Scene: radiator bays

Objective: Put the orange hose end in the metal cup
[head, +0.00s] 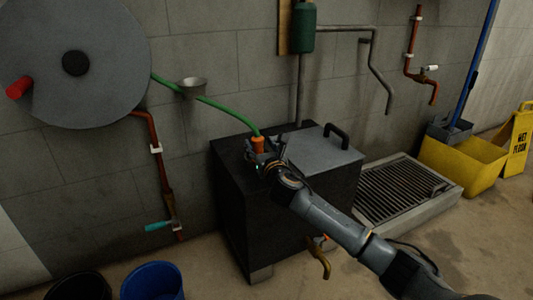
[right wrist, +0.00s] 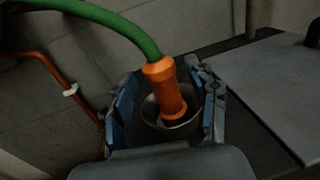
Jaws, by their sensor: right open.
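The orange hose end (head: 258,146) is on the green hose (head: 232,112) and points down at the left of the dark box's top. In the right wrist view the orange hose end (right wrist: 165,88) stands slightly tilted, its lower tip inside the round rim of a metal cup (right wrist: 150,112). How deep it sits I cannot tell. My right gripper (head: 256,158) is open. In the right wrist view its blue-padded fingers (right wrist: 165,98) stand on both sides of the hose end and cup, with gaps visible. My left gripper is not in view.
The box (head: 235,205) has a grey lid (head: 315,150) with a black handle. A floor grate (head: 400,190) and yellow bucket (head: 462,162) are at right.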

